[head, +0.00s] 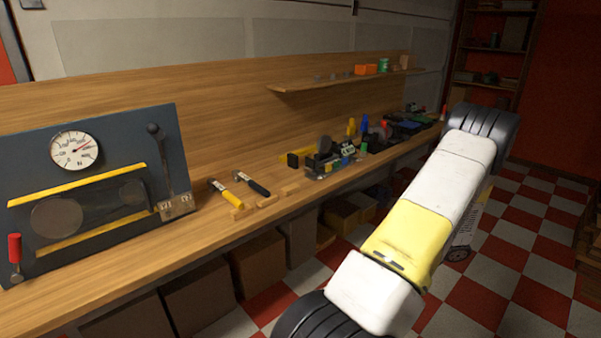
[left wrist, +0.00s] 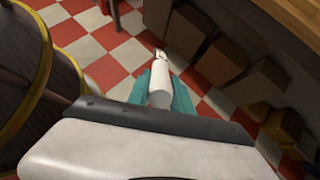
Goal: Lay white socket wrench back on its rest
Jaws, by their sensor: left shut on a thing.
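In the left wrist view, a white, roughly cylindrical tool with a narrower end, which looks like the white socket wrench (left wrist: 160,88), points away from the camera. My left gripper (left wrist: 172,95), with teal parts on both sides of the tool, is shut on it over the floor. Its exact grip is partly hidden by the wrist. In the head view neither gripper shows. Small pale wooden blocks (head: 267,201), possibly the rests, stand along the bench's front edge. A yellow-handled tool (head: 236,200) and a black-handled tool (head: 257,187) lie by them, while the rightmost block (head: 290,188) looks bare.
The wooden bench (head: 150,262) carries a dark gauge panel (head: 95,140) at left and cluttered parts (head: 325,160) farther right. Cardboard boxes (head: 256,265) stand underneath. A shelf (head: 340,79) juts out above. In the left wrist view, a dark barrel (left wrist: 25,80) stands close at left.

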